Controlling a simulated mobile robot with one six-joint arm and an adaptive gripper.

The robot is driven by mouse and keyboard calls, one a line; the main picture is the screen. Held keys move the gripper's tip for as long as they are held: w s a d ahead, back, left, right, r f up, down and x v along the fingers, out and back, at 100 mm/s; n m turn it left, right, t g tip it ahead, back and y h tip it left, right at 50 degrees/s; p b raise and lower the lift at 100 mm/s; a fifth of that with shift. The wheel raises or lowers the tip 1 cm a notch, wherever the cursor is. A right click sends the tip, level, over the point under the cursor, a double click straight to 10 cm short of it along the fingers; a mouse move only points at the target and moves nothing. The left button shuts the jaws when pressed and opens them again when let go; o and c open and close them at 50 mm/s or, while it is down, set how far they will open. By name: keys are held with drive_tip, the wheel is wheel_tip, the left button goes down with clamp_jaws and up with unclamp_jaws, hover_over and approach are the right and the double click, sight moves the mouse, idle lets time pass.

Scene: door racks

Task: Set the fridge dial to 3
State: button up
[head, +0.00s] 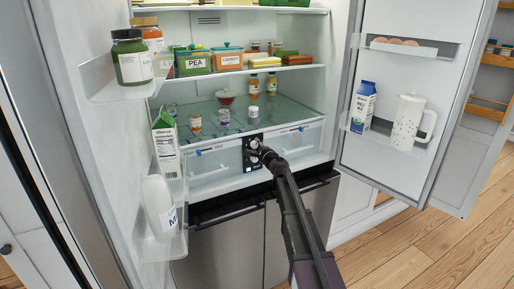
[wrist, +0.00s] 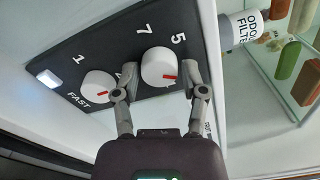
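The dark dial panel (wrist: 112,52) carries two white knobs. The larger right knob (wrist: 158,64) has a red mark at its lower right; the digits 7 and 5 show above it, and other markings are hidden. The left knob (wrist: 96,84) also has a red mark, with 1 and FAST beside it. My gripper (wrist: 160,74) is open, its fingers on either side of the right knob with small gaps apparent; contact is unclear. In the head view, my gripper (head: 268,156) reaches the panel (head: 247,152) at the front of the fridge drawers.
Clear drawers (head: 212,164) flank the panel below a glass shelf (head: 236,124) with jars. The open door (head: 393,172) on the right holds a carton (head: 363,107) and a white jug (head: 407,121). An odor filter cylinder (wrist: 242,26) is close right of my gripper.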

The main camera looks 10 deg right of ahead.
drive_tip(key=shift+o, duration=0.7)
drive_tip(key=shift+s, duration=0.1)
drive_tip(key=v, duration=1.2)
